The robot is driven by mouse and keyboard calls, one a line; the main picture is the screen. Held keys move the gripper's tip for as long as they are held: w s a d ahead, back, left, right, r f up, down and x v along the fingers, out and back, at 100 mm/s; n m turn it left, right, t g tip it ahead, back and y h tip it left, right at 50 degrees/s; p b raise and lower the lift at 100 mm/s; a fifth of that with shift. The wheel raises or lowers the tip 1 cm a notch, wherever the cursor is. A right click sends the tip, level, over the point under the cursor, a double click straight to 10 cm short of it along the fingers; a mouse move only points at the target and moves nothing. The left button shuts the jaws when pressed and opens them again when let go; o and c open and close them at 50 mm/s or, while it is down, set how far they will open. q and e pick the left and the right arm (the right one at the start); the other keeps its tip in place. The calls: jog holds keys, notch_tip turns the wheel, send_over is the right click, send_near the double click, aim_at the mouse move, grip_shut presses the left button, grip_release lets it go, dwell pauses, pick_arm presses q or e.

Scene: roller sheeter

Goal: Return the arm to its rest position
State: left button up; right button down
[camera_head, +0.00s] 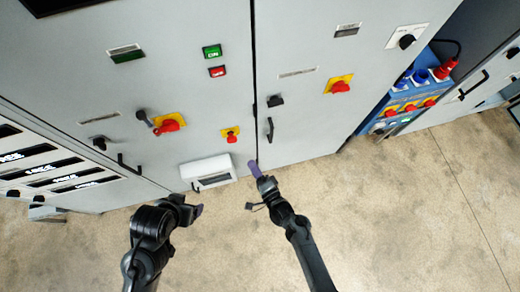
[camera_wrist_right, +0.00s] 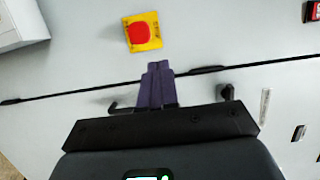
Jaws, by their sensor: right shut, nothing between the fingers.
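My right gripper (camera_head: 254,169) is in front of the grey cabinet, near the lower end of the seam between its two doors. Its purple fingers are together and hold nothing, as the right wrist view (camera_wrist_right: 157,84) also shows. A red knob on a yellow plate (camera_wrist_right: 142,32) lies beyond the fingertips in that view, apart from them. My left gripper (camera_head: 196,211) is at the lower left of the head view, below the white box; its fingers are dark and too small to tell open from shut.
The grey cabinet (camera_head: 205,95) carries red rotary switches (camera_head: 168,126) (camera_head: 340,86), black handles (camera_head: 269,130), and green and red buttons (camera_head: 212,51). A white box (camera_head: 207,172) juts out low. A blue socket panel (camera_head: 400,105) stands at right. The concrete floor (camera_head: 400,220) is clear at lower right.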

jog(key=s+d+p, duration=0.1)
jog(key=s+p, duration=0.2)
jog(key=s, duration=0.4)
jog(key=d+r+n+g+h+p, duration=0.55)
jog(key=d+r+n, duration=0.25)
jog(key=d+r, duration=0.9)
jog(key=s+d+r+n+g+h, duration=0.4)
jog(key=s+d+r+n+g, duration=0.1)
jog(key=s, duration=0.4)
jog(key=shift+s+d+r+g, duration=0.25)
jog(key=shift+d+r+g, duration=0.2)
jog(key=shift+d+r, duration=0.6)
jog(key=shift+f, duration=0.1)
